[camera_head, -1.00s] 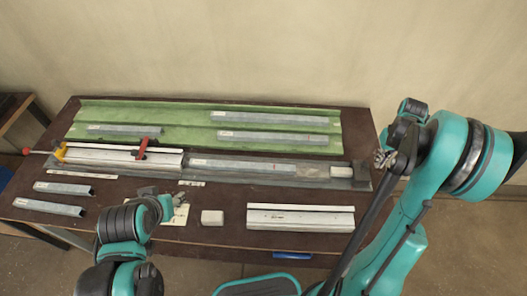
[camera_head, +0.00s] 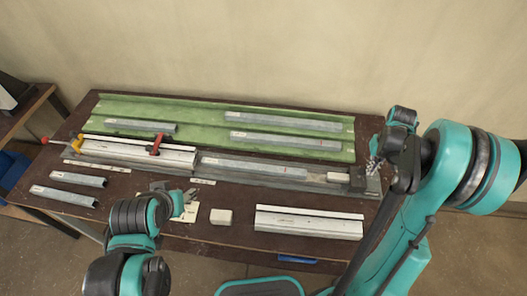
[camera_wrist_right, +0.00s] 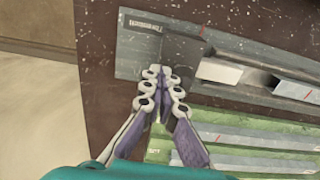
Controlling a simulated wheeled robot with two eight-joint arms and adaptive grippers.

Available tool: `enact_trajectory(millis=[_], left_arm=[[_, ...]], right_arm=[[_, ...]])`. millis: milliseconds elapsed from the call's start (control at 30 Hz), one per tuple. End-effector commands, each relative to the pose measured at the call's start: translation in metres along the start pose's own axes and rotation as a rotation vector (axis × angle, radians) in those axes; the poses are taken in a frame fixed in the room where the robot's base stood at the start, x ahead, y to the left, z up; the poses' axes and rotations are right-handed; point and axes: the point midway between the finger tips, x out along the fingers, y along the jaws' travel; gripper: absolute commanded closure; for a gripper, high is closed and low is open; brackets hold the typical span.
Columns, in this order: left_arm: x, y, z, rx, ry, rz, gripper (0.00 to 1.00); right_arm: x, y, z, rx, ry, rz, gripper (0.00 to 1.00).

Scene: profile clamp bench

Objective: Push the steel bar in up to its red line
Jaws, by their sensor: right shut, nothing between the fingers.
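The steel bar (camera_head: 255,168) lies in the grey channel (camera_head: 215,174) on the bench, right of the white fixture (camera_head: 138,155). Its right end with a red line shows in the right wrist view (camera_wrist_right: 300,89). A pale block (camera_head: 338,177) sits in the channel right of the bar, apart from it; it also shows in the wrist view (camera_wrist_right: 218,72). My right gripper (camera_head: 374,170) is shut and empty at the channel's right end, over the grey end plate (camera_wrist_right: 145,45); contact cannot be told. My left gripper (camera_head: 187,198) is low over the front bench; its fingers are unclear.
A green mat (camera_head: 200,128) with several grey bars lies behind the channel. A red clamp handle (camera_head: 156,144) stands on the fixture. In front lie two short bars, a loose pale block (camera_head: 221,217) and a white profile (camera_head: 308,224). Bare bench separates the loose block and profile.

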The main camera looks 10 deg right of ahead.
Motion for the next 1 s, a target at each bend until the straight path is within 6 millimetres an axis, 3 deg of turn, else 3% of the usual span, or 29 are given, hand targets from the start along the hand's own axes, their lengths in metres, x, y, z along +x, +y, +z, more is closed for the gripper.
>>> enact_trajectory(millis=[1000], left_arm=[[-0.005,0.000,-0.004,0.000,0.000,0.000,0.54]], right_arm=[[0.000,-0.078,0.000,-0.003,0.001,-0.002,1.00]])
